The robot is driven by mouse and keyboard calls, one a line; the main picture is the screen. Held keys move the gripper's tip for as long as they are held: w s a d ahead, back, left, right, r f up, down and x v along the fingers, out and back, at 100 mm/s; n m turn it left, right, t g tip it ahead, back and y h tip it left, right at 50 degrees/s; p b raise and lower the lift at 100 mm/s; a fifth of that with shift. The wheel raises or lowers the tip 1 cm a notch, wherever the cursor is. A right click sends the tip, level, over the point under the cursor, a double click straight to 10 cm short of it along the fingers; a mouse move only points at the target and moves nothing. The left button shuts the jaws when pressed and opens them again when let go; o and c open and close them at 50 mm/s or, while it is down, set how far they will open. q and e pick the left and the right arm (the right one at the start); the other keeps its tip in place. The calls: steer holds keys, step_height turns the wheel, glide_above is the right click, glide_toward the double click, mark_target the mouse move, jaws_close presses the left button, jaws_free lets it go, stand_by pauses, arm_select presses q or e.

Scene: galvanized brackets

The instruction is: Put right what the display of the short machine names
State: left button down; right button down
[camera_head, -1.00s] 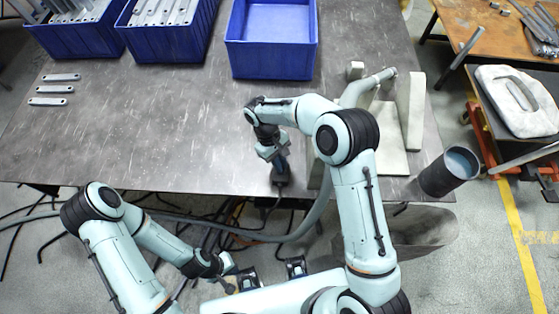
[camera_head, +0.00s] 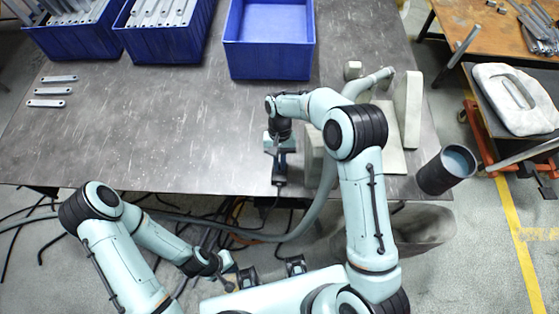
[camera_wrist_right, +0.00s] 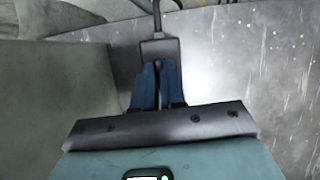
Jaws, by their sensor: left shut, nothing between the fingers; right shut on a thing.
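My right gripper (camera_head: 281,160) points down near the table's front edge. Its blue fingers (camera_wrist_right: 158,85) are shut on a dark box with a cable (camera_wrist_right: 160,47). In the head view this dark cabled box (camera_head: 280,182) is at the table edge, partly hidden by the gripper. My left gripper (camera_head: 227,266) is shut and empty, low in front of the table. No machine display naming a fault can be read in these views. Three grey brackets (camera_head: 53,91) lie apart in a column on the table's left.
Two blue bins of brackets (camera_head: 165,45) stand at the back left; an empty-looking blue bin (camera_head: 270,68) stands right of them. A pale block-like fixture (camera_head: 408,110) with a hose and a dark cylinder (camera_head: 445,172) are at the right. The table's left middle (camera_head: 140,130) is clear.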

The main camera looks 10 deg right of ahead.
steer(key=shift+m, duration=0.3)
steer(key=c, duration=1.2)
jaws_free()
